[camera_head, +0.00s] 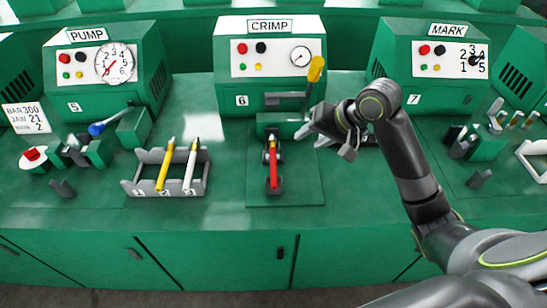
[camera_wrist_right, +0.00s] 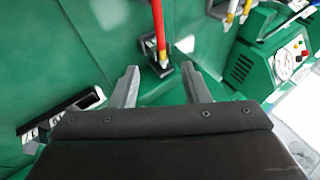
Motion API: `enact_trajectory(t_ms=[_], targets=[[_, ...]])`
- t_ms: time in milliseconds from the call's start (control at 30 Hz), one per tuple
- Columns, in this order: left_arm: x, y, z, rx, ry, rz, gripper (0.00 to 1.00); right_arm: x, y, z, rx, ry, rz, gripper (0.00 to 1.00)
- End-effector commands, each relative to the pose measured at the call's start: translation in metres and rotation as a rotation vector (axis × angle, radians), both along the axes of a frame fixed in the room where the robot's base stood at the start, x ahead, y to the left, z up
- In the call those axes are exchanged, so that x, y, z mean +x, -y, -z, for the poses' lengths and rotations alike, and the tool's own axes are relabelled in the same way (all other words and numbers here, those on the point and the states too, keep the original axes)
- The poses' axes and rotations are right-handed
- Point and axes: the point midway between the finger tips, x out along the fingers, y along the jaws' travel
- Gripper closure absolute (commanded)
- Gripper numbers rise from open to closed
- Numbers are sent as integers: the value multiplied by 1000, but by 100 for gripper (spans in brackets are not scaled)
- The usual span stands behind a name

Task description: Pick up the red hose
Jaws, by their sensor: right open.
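The red hose (camera_head: 273,167) lies in small dark holders on the bench in front of the CRIMP machine, running away from me. In the right wrist view the red hose (camera_wrist_right: 158,25) comes down from the top edge into a dark holder (camera_wrist_right: 163,68) beyond the fingertips. My right gripper (camera_head: 322,139) is open and empty, above the bench to the right of the hose and apart from it. Its two spread fingers also show in the right wrist view (camera_wrist_right: 163,88). My left gripper is not in view.
A grey rack (camera_head: 142,187) at left holds a yellow hose (camera_head: 165,168) and a white hose (camera_head: 191,165). The CRIMP machine (camera_head: 268,90), with a yellow-handled lever (camera_head: 315,70), stands behind. PUMP (camera_head: 108,95) and MARK (camera_head: 420,95) machines flank it. The bench front is clear.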

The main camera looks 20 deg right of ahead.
Motion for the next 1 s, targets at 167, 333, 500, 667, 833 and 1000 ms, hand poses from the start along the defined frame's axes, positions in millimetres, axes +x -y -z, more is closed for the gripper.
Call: enact_trajectory(t_ms=[167, 333, 500, 667, 833, 1000], targets=[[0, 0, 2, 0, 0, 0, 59, 15, -14, 28, 7, -4, 0, 58], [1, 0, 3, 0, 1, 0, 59, 31, -27, 56, 5, -5, -1, 58], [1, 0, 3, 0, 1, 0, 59, 46, -37, 80, 1, -2, 1, 58], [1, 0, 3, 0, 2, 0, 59, 52, -41, 89, -1, 0, -1, 58], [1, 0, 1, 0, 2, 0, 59, 59, -46, 98, 1, -2, -1, 58], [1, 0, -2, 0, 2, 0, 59, 72, -53, 115, 1, -3, -1, 58]])
